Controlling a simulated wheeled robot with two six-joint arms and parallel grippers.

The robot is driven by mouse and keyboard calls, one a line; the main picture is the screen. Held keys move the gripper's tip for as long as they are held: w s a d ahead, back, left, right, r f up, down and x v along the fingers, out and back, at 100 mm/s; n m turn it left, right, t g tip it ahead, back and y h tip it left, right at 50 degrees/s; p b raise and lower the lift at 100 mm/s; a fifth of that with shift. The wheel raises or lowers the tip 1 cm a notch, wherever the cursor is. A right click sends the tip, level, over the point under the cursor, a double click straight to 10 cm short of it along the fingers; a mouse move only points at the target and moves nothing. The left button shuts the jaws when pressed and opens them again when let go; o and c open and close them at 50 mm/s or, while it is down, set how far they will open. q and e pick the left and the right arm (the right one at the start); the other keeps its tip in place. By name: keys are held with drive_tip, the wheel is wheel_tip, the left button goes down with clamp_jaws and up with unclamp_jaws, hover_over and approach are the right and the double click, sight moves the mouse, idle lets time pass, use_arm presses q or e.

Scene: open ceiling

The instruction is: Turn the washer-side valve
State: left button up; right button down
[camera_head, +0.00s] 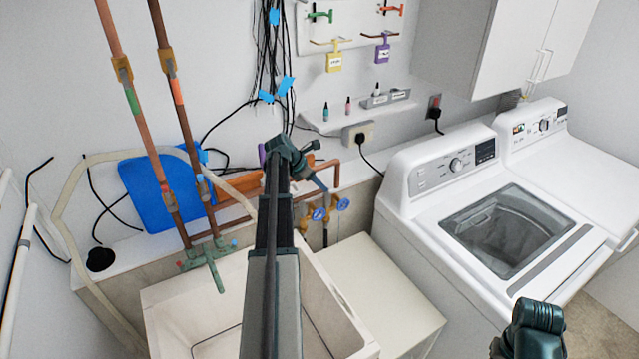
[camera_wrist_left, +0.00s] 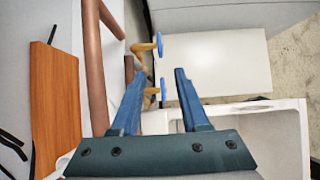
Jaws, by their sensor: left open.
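Two valves with blue handles and brass bodies sit on copper pipes by the wall behind the sink. The washer-side valve (camera_head: 343,204) is the right one; it appears farther off in the left wrist view (camera_wrist_left: 160,45). The other valve (camera_head: 318,214) is closer to my gripper and appears lower in the left wrist view (camera_wrist_left: 163,88). My left gripper (camera_wrist_left: 158,73) is open and empty. In the left wrist view the nearer handle appears between its fingers, and the washer-side handle beyond the fingertips. Contact cannot be told. My right arm shows at bottom right; its fingers are out of view.
The white sink (camera_head: 170,312) lies below my left arm. A white cabinet top (camera_head: 385,290) stands between it and the washer (camera_head: 440,205). Vertical copper pipes (camera_head: 178,110) and a blue panel (camera_head: 150,190) stand left. A wooden board (camera_wrist_left: 55,100) is near the pipes.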

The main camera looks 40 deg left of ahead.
use_arm(q)
drive_tip(key=t+b, duration=0.1)
drive_tip(key=b, duration=0.5)
approach(348, 200)
drive_tip(key=s+a, duration=0.1)
drive_tip(key=s, duration=0.1)
drive_tip(key=shift+t, duration=0.4)
drive_tip(key=b+x, duration=0.5)
drive_tip(key=x, duration=0.1)
drive_tip(key=b+x, duration=0.4)
drive_tip(key=x, duration=0.2)
drive_tip(key=shift+w+r+b, duration=0.1)
drive_tip(key=shift+w+b, duration=0.25)
drive_tip(key=shift+b, duration=0.05)
drive_tip(key=shift+w+d+f+b, duration=0.3)
drive_tip(key=shift+w+f+b, duration=0.15)
drive_tip(key=shift+w, duration=0.1)
drive_tip(key=shift+c, duration=0.3)
clamp_jaws()
